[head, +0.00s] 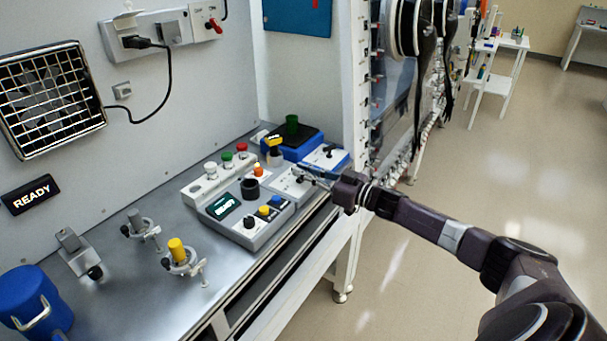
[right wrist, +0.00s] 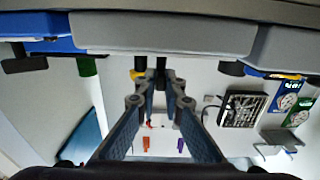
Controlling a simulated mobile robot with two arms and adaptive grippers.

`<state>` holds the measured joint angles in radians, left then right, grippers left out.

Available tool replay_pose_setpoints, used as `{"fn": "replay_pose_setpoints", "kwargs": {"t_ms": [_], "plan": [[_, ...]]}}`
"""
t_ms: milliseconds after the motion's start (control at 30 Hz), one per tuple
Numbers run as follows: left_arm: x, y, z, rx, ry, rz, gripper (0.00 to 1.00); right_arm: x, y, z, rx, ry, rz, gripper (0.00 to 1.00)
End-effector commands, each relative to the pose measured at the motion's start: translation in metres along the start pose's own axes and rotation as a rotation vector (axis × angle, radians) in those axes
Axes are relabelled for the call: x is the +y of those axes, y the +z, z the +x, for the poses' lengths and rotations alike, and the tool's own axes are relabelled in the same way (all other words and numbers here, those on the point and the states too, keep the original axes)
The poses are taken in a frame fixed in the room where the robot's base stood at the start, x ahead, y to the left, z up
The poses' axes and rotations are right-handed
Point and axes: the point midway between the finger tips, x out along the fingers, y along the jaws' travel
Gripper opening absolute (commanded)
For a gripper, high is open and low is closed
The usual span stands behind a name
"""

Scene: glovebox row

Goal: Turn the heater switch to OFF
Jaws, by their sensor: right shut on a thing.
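A small box with a white top (head: 284,184) stands at the right end of the bench row. My right gripper (head: 303,174) reaches over it from the right and is shut on a small dark knob there, which I take to be the heater switch. The fingers hide most of the knob, and its setting and lettering are too small to read. In the right wrist view the fingers of my right gripper (right wrist: 160,82) close on a dark piece (right wrist: 161,66) at the front of the boxes. My left gripper is not in view.
A similar white-topped box with a black lever (head: 325,155) stands just behind. A grey console (head: 262,231) with knobs is to the left. Clear floor (head: 410,275) lies at the right.

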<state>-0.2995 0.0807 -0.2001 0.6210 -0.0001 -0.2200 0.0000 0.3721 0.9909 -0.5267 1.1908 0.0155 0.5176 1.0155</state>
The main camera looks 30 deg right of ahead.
Motion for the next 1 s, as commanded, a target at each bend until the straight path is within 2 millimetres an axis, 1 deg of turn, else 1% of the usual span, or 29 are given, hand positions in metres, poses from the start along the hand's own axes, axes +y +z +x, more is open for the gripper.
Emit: {"fn": "replay_pose_setpoints", "kwargs": {"t_ms": [267,300,400,433,767,867,1000], "plan": [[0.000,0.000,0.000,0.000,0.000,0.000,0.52,0.000,-0.001,0.000,0.001,0.000,0.000,0.00],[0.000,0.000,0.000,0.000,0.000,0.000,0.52,0.000,-0.001,0.000,0.001,0.001,0.000,0.13],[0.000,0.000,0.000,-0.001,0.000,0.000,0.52,0.000,-0.001,0.000,0.001,0.001,-0.001,0.24],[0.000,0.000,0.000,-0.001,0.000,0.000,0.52,0.000,-0.001,0.000,0.001,0.001,-0.001,0.26],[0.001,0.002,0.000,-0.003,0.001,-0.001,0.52,0.000,0.000,-0.002,-0.001,0.001,0.000,0.26],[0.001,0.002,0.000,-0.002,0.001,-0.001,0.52,0.001,0.001,-0.009,-0.002,0.002,-0.001,0.26],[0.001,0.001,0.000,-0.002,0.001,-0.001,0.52,0.000,0.002,-0.026,-0.004,0.001,-0.001,0.26]]}}
